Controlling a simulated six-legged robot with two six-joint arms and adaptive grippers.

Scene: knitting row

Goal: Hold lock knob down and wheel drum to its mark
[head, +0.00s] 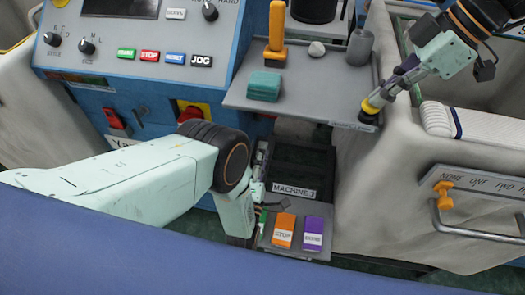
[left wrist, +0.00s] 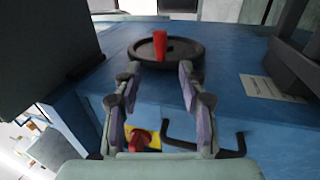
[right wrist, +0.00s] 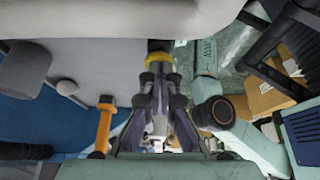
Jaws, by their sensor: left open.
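A black round wheel (left wrist: 182,51) with an upright red handle (left wrist: 160,46) is on a blue machine face in the left wrist view. My left gripper (left wrist: 160,72) is open, its two fingertips at the wheel's near rim with nothing between them; whether they touch is unclear. In the head view my left gripper (head: 262,167) is partly hidden by its own arm. My right gripper (head: 388,92) is closed around a yellow-collared black knob (head: 370,106) beside the grey shelf's right end. The knob also shows at the fingertips in the right wrist view (right wrist: 158,60). No drum mark is readable.
The grey shelf (head: 300,112) holds an orange-handled tool (head: 276,35), a teal block (head: 264,86) and grey pieces. A control panel (head: 125,73) is at left. Orange (head: 284,231) and purple (head: 313,234) pedals sit below. A red knob on a yellow plate (left wrist: 140,140) is under my left fingers.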

